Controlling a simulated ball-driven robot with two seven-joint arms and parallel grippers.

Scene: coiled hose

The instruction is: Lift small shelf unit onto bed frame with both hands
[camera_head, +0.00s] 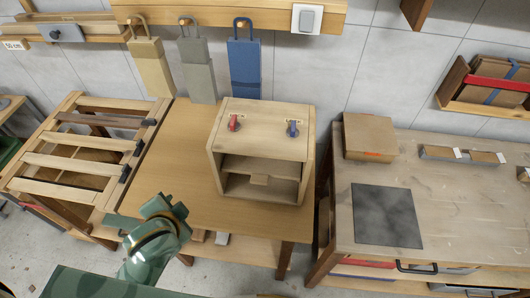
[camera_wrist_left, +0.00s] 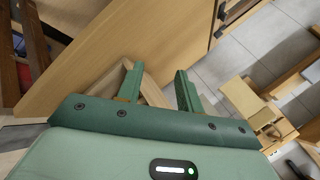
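The small shelf unit (camera_head: 262,130) is a light wooden box with an open front and an inner shelf. It stands upright on the wooden table (camera_head: 180,185), with a red and a blue handle on top. The bed frame (camera_head: 75,160) is a low slatted wooden frame left of the table. My left arm shows at the table's front left edge, apart from the shelf unit. My right gripper is not in view.
A workbench (camera_head: 460,215) stands to the right with a cardboard box (camera_head: 368,138) and a dark plate (camera_head: 386,215). Tan, grey and blue hanging pieces (camera_head: 244,65) line the wall behind the table. The tabletop left of the shelf unit is clear. Black clamps (camera_head: 125,174) sit along the bed frame's right side.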

